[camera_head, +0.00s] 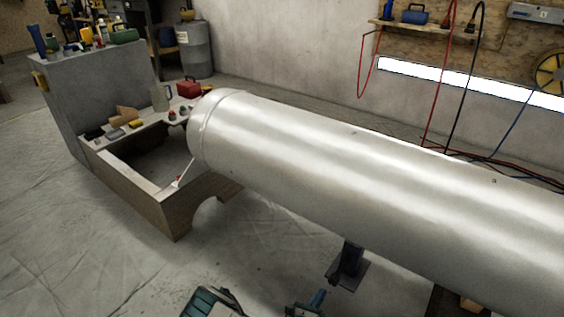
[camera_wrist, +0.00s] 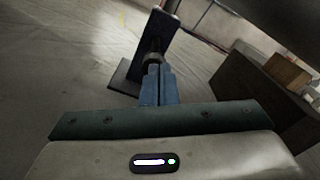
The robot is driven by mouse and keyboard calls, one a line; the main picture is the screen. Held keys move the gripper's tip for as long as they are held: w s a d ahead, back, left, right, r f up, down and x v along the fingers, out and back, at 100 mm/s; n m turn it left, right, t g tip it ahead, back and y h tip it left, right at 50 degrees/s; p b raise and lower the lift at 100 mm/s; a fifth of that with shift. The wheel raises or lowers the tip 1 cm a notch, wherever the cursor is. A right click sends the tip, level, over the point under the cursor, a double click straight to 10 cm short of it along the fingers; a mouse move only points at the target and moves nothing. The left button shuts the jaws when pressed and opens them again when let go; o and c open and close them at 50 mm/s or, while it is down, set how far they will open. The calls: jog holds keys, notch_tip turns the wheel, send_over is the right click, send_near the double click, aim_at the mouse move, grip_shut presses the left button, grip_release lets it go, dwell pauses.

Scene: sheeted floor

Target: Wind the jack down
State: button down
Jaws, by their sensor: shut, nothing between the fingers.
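The jack (camera_head: 347,264) is a dark blue post on a flat base plate, standing on the floor under a large silver cylinder (camera_head: 330,165). The cylinder hides its top in the head view. In the wrist view the jack (camera_wrist: 160,32) is a dark upright with a round dark collar (camera_wrist: 153,60) on its near side. My gripper (camera_wrist: 158,70) has its blue fingers shut together, pointing at this collar with nothing seen between them. Whether the tips touch the collar cannot be told. My gripper (camera_head: 319,296) also shows low in the head view, just in front of the jack.
A wooden frame (camera_head: 130,190) with a rounded cutout stands near the cylinder's left end. Sheeted floor (camera_wrist: 60,60) at left is clear.

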aim_at(334, 281)
jog(key=x, duration=0.6)
jog(key=shift+w+b, duration=0.2)
jog(key=shift+b, duration=0.15)
jog(key=shift+d, duration=0.15)
jog(key=shift+f, duration=0.2)
dwell(0.4)
jog(key=shift+w+a+f, duration=0.2)
jog(key=shift+w+a, duration=0.05)
jog(key=shift+a, duration=0.15)
jog(key=shift+w+a+f, duration=0.3)
jog(key=shift+a+f, duration=0.05)
jog(key=shift+f, duration=0.1)
dwell(0.5)
jog(key=shift+a, duration=0.1)
